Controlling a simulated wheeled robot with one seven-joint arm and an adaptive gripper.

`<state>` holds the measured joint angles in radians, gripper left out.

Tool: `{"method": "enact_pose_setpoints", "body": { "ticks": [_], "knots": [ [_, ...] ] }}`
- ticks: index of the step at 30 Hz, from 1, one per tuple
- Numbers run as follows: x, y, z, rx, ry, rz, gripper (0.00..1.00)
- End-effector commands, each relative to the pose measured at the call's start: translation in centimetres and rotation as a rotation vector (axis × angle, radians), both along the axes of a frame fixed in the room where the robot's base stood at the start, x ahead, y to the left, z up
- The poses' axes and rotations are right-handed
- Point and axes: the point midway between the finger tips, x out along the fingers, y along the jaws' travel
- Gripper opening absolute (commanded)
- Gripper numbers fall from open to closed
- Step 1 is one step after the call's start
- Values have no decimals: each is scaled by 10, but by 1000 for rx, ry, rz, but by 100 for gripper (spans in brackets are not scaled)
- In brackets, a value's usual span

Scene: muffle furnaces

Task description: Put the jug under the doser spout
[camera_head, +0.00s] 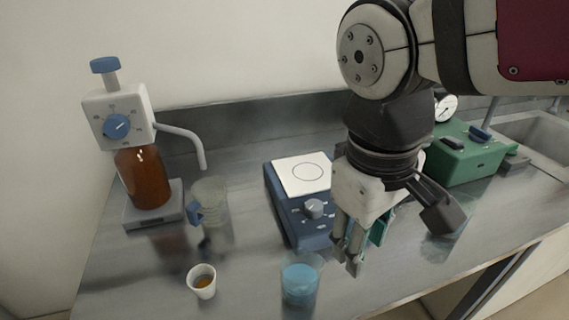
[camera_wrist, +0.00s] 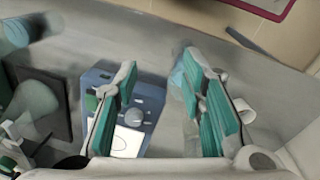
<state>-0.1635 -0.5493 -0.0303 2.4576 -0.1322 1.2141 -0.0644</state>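The clear jug (camera_head: 216,215) with a blue handle (camera_head: 195,212) stands upright on the steel bench. The doser (camera_head: 117,115) is a white head with a blue dial on a brown bottle (camera_head: 146,178). Its grey spout (camera_head: 190,138) bends down to the right, its tip just above the jug's rim in the picture; I cannot tell whether the jug is directly beneath. My gripper (camera_head: 352,255) is right of the jug, apart from it, near the hotplate. In the wrist view my gripper (camera_wrist: 162,90) has its green-padded fingers apart with nothing held.
A blue hotplate stirrer (camera_head: 292,218) with a white top stands between the jug and my gripper. A beaker of blue liquid (camera_head: 300,284) and a paper cup (camera_head: 202,283) stand in front. A green device (camera_head: 462,155) and a sink (camera_head: 540,135) are at right.

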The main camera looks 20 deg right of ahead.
Motion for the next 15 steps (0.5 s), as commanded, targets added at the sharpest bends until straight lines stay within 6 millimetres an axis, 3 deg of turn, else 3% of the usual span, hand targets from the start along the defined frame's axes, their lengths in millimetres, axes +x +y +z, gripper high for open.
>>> {"method": "enact_pose_setpoints", "body": {
  "ticks": [6, 15],
  "knots": [
    [-24, 3, -2, 114, -140, -198, 37],
    [-28, 5, -3, 141, -173, -242, 37]
  ]
}}
